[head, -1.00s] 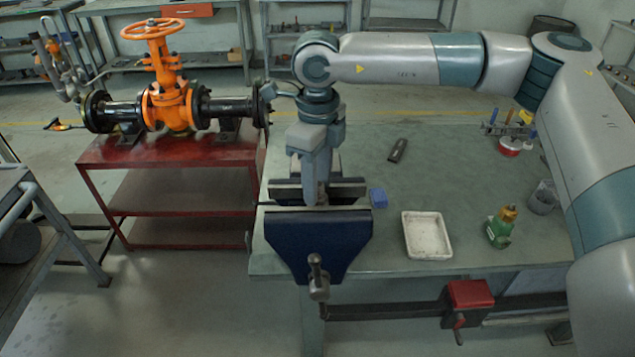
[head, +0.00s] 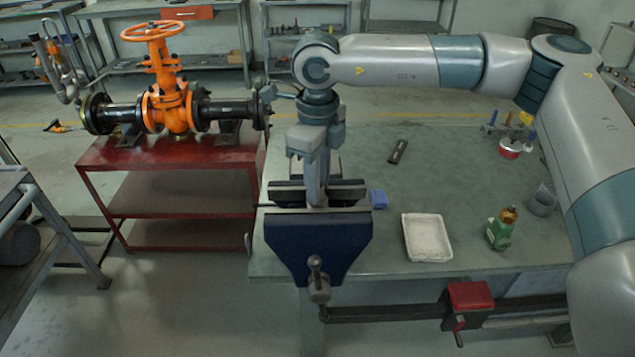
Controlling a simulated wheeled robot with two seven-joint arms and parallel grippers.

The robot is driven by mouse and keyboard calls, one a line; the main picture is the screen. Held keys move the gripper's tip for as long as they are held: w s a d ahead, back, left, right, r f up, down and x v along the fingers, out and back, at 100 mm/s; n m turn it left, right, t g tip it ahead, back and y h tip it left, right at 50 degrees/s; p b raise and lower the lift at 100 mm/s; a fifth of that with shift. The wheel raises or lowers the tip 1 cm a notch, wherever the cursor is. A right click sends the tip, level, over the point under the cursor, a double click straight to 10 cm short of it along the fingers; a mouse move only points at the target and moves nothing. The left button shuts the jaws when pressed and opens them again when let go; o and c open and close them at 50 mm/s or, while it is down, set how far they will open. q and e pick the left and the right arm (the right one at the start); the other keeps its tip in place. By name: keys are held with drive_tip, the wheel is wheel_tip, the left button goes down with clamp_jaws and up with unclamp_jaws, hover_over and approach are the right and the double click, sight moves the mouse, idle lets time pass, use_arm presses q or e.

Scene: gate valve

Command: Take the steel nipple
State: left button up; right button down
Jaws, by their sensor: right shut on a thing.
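My right gripper (head: 316,196) points down between the jaws of the blue bench vise (head: 318,238) at the left front of the workbench. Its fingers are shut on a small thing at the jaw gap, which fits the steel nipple. The nipple itself is hidden by the fingers and the vise jaws, so I cannot tell its tilt or whether the vise still clamps it. My left gripper is not in view.
An orange gate valve (head: 168,105) with black pipe stands on a red table (head: 165,152) at left. The workbench (head: 430,185) holds a white tray (head: 427,237), a green bottle (head: 502,229), a blue block (head: 378,199) and a dark flat object (head: 398,151).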

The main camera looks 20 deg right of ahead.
drive_tip(key=shift+r, duration=0.55)
idle(0.5)
drive_tip(key=shift+r, duration=0.25)
drive_tip(key=shift+r+p, duration=1)
drive_tip(key=shift+r, duration=2.45)
